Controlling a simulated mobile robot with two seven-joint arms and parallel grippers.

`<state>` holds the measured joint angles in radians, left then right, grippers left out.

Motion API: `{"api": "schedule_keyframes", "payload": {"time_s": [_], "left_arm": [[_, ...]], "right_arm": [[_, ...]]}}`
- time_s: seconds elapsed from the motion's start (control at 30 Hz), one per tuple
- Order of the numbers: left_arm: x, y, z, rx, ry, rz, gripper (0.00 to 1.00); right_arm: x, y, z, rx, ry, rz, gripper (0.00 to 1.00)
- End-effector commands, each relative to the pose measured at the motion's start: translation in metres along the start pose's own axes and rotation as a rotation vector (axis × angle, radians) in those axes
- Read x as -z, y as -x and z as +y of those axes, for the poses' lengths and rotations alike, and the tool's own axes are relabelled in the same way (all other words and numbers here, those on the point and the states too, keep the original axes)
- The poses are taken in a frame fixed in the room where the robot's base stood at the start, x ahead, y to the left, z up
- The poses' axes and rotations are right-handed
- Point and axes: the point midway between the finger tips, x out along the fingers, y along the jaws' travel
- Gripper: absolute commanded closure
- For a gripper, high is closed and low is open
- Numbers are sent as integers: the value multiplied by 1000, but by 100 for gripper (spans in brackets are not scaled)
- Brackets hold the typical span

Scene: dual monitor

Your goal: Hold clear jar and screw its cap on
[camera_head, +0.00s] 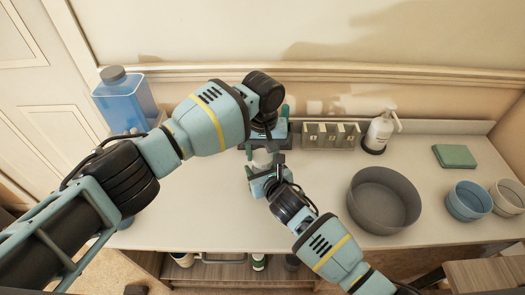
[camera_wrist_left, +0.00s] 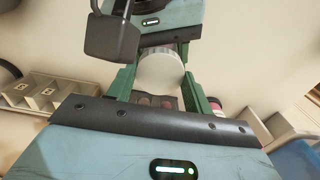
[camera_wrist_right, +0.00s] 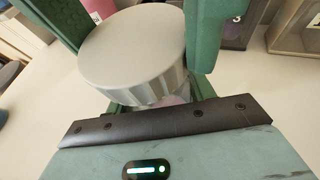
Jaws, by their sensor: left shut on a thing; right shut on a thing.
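The cap (camera_wrist_right: 135,55) is a pale grey disc with a ribbed side. It sits on top of the clear jar (camera_wrist_right: 172,101), of which only a small pinkish patch shows below the cap; whether it is threaded on I cannot tell. My left gripper (camera_head: 263,151) comes from the back, shut on the cap, which shows between its green fingers in the left wrist view (camera_wrist_left: 162,72). My right gripper (camera_head: 264,172) comes from the front, lower down, shut on the jar. The two grippers face each other closely and hide most of the jar.
A blue jug (camera_head: 122,102) stands at the back left. A slotted grey holder (camera_head: 330,135) and a white pump bottle (camera_head: 378,132) stand along the wall. A green sponge (camera_head: 454,156), a large grey bowl (camera_head: 383,202), a blue cup (camera_head: 467,202) and a beige cup (camera_head: 508,198) are on the right.

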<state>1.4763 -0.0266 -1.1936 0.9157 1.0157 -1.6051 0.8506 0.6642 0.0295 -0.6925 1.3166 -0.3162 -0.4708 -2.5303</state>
Motion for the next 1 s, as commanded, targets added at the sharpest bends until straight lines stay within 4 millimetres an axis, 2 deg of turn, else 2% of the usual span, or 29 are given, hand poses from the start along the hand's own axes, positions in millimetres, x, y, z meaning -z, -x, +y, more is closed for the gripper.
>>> {"api": "schedule_keyframes", "payload": {"time_s": [0.87,0.9,1.0], "left_arm": [[0,-12,1,-1,-1,0,70],[0,-12,1,-1,-1,1,44],[0,-12,0,-1,-1,1,31]], "right_arm": [[1,0,0,0,0,1,87],[1,0,0,0,0,1,100],[1,0,0,0,0,1,100]]}}
